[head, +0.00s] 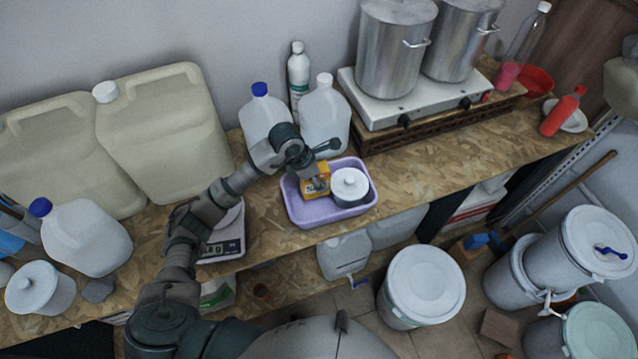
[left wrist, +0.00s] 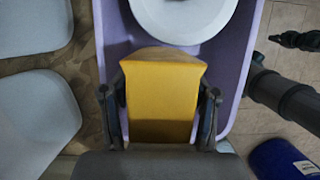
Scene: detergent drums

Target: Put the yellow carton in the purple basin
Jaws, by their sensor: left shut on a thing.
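The yellow carton (head: 316,182) is held by my left gripper (head: 310,168) over the left part of the purple basin (head: 303,214). In the left wrist view the carton (left wrist: 162,95) sits between the two fingers of my left gripper (left wrist: 160,108), which are shut on its sides. The purple basin (left wrist: 244,75) lies beneath and around it in that view. I cannot tell whether the carton touches the basin floor. A white lidded pot (head: 349,186) stands in the right part of the basin, close beside the carton.
White jugs (head: 325,118) stand behind the basin, and a scale (head: 226,238) is to its left. A burner (head: 400,102) with two steel pots is at the back right. Bare wooden table (head: 435,158) lies right of the basin.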

